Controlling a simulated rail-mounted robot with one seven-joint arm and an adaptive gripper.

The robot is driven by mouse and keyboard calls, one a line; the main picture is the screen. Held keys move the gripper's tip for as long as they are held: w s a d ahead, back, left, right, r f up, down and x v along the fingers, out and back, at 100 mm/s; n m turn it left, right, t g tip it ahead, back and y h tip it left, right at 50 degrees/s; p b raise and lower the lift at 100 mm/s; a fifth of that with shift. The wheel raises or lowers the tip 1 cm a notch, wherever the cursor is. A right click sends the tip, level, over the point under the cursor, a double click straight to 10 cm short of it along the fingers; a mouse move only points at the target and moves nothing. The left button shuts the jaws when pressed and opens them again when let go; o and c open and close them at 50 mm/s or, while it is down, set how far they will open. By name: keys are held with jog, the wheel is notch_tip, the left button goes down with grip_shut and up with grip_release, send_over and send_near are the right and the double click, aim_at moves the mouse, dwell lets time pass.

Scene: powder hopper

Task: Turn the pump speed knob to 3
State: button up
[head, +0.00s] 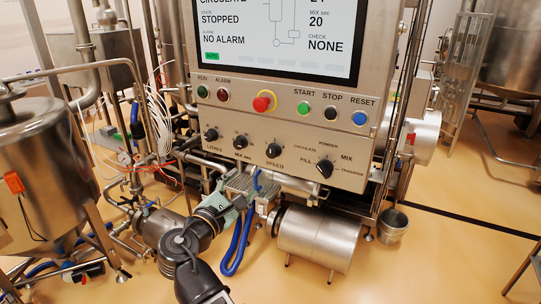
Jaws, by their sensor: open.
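The grey control panel stands in the middle of the head view. The pump speed knob (273,150) is a black knob above the label SPEED, third from the left in the lower row. Its scale marks and pointer are too small to read a number. My gripper (254,176) is open and empty, just below the panel's lower edge, under and slightly left of the speed knob. It appears apart from the knob; the gap in depth cannot be told. The fingertips are small and hard to make out.
Left of the speed knob are the mix sec knob (240,142) and litres knob (212,134); right is the mode selector (324,168). Above are buttons and a red emergency stop (264,101). Below are blue hoses (235,245) and a steel cylinder (319,238).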

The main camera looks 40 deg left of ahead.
aim_at(270, 155)
jog(key=p+x, duration=0.4)
jog(key=x, duration=1.1)
jog(key=shift+p, duration=0.4)
jog(key=shift+x, duration=0.75)
jog(key=shift+f, duration=0.1)
grip_shut()
